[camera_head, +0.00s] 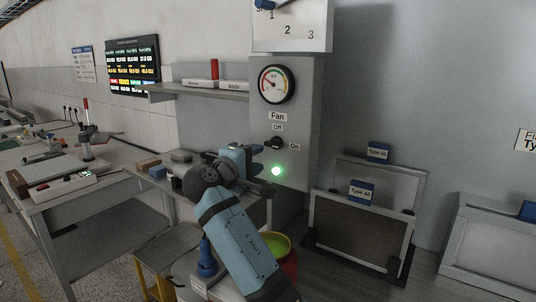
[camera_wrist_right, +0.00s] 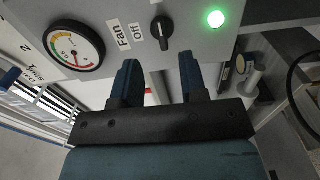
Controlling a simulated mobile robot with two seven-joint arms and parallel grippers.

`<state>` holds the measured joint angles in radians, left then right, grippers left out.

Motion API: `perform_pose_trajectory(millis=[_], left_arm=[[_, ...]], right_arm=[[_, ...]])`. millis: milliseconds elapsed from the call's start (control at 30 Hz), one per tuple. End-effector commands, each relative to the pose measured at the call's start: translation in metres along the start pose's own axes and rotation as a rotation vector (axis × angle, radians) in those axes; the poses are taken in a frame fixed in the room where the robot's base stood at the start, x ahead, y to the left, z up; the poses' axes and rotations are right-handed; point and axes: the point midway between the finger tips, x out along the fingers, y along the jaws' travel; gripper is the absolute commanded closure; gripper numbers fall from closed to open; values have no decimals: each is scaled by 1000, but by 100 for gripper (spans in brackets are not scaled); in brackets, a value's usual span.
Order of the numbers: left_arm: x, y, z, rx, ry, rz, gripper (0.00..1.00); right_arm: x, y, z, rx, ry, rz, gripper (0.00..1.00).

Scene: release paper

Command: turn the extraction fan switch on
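The fan switch (camera_head: 274,144) is a black knob on the grey wall panel, below a "Fan" label, with "Off" above it and "On" to its right. A green lamp (camera_head: 277,171) below the switch glows, also in the wrist view (camera_wrist_right: 215,18). My right gripper (camera_head: 257,159) is just in front of the panel. In the wrist view, its two blue fingers (camera_wrist_right: 160,78) are apart and empty, with the knob beyond their gap. My left gripper is not in view.
A gauge (camera_head: 276,84) and a numbered dial box (camera_head: 292,27) are above the switch. A shelf (camera_head: 205,91) is to the left. A bench with small blocks (camera_head: 149,164) lies below left. Framed screens (camera_head: 364,214) stand at right. The bare wall at right is clear.

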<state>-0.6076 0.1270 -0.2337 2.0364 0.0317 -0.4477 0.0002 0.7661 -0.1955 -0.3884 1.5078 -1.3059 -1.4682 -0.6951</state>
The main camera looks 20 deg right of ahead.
Motion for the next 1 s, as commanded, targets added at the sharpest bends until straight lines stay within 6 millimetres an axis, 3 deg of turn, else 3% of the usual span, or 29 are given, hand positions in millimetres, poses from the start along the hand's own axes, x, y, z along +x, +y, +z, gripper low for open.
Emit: perform_pose_trajectory(millis=[100,300,733,867,1000], left_arm=[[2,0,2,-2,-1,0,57],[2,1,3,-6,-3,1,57],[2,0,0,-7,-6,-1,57],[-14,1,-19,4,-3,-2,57],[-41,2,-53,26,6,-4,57]], right_arm=[[-24,-1,0,1,2,-1,61],[-45,-1,0,0,0,-1,61],[-49,5,0,0,-1,0,61],[-49,32,0,1,0,0,61],[-49,82,-1,0,0,1,61]])
